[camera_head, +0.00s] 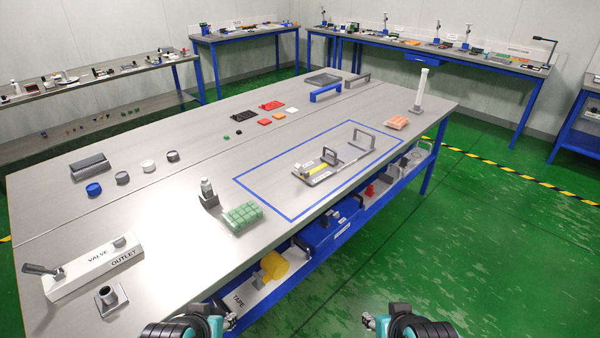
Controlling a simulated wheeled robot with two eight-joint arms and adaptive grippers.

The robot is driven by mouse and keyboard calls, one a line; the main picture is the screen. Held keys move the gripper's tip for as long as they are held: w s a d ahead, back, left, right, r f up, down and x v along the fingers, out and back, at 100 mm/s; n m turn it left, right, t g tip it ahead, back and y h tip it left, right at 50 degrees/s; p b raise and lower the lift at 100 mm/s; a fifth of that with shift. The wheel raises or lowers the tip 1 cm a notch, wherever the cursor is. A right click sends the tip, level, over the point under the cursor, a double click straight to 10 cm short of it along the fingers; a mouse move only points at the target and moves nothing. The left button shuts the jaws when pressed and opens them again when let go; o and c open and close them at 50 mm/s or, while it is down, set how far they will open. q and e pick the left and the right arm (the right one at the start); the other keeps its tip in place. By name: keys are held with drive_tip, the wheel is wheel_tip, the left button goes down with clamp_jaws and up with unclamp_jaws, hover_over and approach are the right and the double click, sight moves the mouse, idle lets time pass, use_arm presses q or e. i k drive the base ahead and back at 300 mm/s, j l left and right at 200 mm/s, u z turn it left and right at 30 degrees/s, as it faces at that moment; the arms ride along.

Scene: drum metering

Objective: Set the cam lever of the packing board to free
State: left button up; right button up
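The packing board (322,178) looks to be the small grey board lying inside the blue taped rectangle on the table. My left gripper (226,319) is at the bottom edge, off the table's front side, partly cut off. My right gripper (370,321) is at the bottom edge to its right, over the green floor. Both are far from the board, and their fingers are unclear.
A grey frame handle (361,137) stands right of the board inside the rectangle. A white valve box (92,267) is at the far left. A shelf with a yellow item (273,265) runs below the tabletop.

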sight(300, 168)
drive_tip(key=u, duration=0.4)
drive_tip(key=i+l+u, duration=0.4)
drive_tip(key=l+u, duration=0.15)
drive_tip(key=l, duration=0.15)
drive_tip(key=i+l+u, duration=0.1)
drive_tip(key=l+u, duration=0.15)
drive_tip(key=l, duration=0.2)
